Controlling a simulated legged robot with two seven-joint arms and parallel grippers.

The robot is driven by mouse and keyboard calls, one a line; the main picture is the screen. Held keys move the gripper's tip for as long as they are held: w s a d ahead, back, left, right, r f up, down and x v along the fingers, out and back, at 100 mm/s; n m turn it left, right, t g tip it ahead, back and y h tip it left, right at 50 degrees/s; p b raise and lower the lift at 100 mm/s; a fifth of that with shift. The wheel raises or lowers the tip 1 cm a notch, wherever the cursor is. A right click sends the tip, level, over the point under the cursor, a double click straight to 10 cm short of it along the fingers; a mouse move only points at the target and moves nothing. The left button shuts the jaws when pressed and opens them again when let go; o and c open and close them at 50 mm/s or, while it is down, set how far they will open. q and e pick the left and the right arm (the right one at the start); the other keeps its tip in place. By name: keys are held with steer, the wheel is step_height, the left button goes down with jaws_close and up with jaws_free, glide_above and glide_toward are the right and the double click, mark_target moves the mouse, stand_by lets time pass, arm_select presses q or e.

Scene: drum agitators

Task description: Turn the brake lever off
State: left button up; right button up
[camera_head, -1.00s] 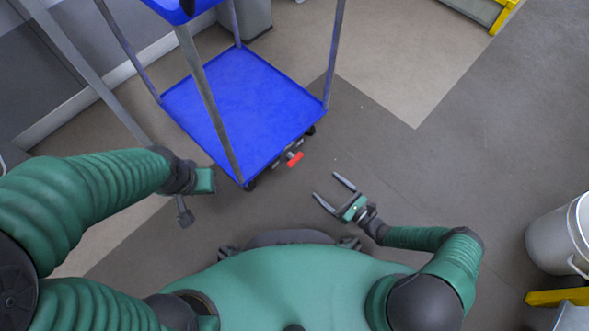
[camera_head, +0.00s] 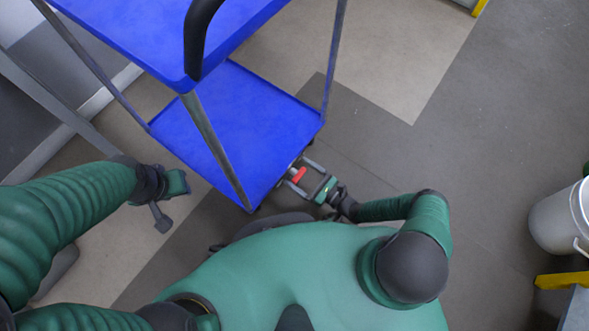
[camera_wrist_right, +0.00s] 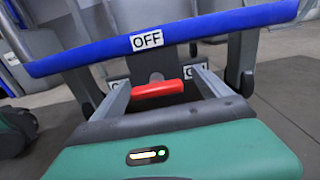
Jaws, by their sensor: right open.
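The red brake lever (camera_head: 298,175) sits low at the near edge of the blue cart's bottom shelf (camera_head: 232,128). In the right wrist view the lever (camera_wrist_right: 157,88) lies crosswise between the two fingers.
The cart's upper shelf (camera_head: 150,30) and black handle (camera_head: 197,35) stand above the lower shelf, with grey posts at the corners. A grey bucket (camera_head: 557,222) stands at the far right near a yellow frame (camera_head: 562,281). The floor between is clear.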

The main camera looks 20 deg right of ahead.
steer(key=shift+s+a+f, duration=0.1)
steer(key=shift+s+a, duration=0.3)
steer(key=shift+a, duration=0.15)
steer(key=c, duration=1.4)
steer(key=shift+o, duration=0.2)
